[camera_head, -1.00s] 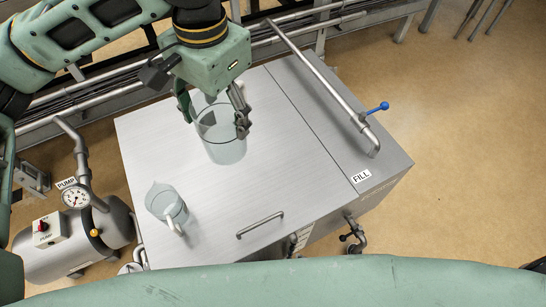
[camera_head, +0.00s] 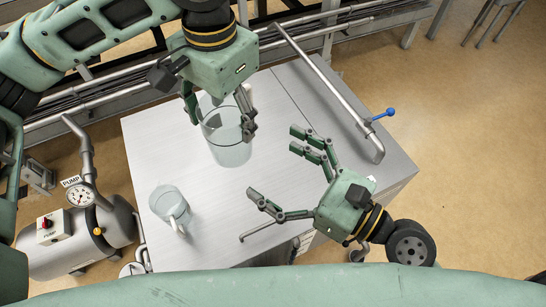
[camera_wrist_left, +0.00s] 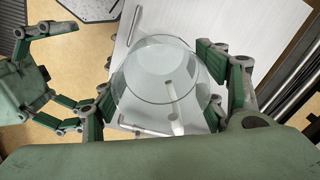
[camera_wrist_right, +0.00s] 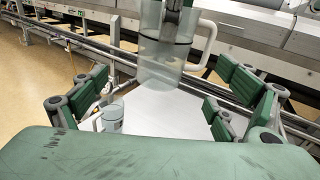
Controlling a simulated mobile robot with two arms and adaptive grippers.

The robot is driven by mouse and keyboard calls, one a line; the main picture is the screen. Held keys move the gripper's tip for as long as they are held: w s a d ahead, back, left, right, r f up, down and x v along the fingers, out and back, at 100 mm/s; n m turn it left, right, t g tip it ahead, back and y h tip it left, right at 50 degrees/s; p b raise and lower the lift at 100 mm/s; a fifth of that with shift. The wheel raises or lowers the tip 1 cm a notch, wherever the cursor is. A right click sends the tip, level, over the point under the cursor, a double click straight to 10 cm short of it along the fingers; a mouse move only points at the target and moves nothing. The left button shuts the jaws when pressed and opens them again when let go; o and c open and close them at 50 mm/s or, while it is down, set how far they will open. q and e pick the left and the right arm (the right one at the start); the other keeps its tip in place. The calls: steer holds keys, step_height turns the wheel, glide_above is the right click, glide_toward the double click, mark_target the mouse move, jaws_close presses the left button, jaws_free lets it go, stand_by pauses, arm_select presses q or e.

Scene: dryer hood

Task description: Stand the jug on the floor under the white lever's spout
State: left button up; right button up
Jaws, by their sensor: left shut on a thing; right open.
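A large clear jug (camera_head: 229,150) is between the fingers of my left gripper (camera_head: 220,122), which is shut on it over the steel box top. In the right wrist view this jug (camera_wrist_right: 160,62) looks upright with a white handle at its right. The left wrist view looks into its round mouth (camera_wrist_left: 160,75). A smaller clear jug (camera_head: 169,205) with a white handle stands on the box top at left. My right gripper (camera_head: 280,168) is open and empty over the box's front right. I cannot make out a white lever or its spout; the box's front is mostly hidden.
The steel box (camera_head: 140,145) has a pipe with a blue lever (camera_head: 382,114) on its right side. A pump tank (camera_head: 85,240) with a gauge (camera_head: 80,196) stands at left. Rails run behind the box. The floor (camera_head: 470,150) at right is clear.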

mark_target(224, 134)
steer(key=shift+w+a+r, duration=0.35)
steer(key=x, duration=1.1)
steer(key=shift+s, duration=0.1)
steer(key=shift+c, duration=0.4)
arm_select(q)
steer(key=shift+d, duration=0.1)
arm_select(e)
steer(key=shift+a, duration=0.15)
steer(key=c, duration=1.1)
arm_select(q)
steer(key=o, duration=1)
arm_select(e)
steer(key=shift+s, duration=0.1)
steer(key=shift+c, duration=0.6)
arm_select(q)
steer(key=o, duration=0.3)
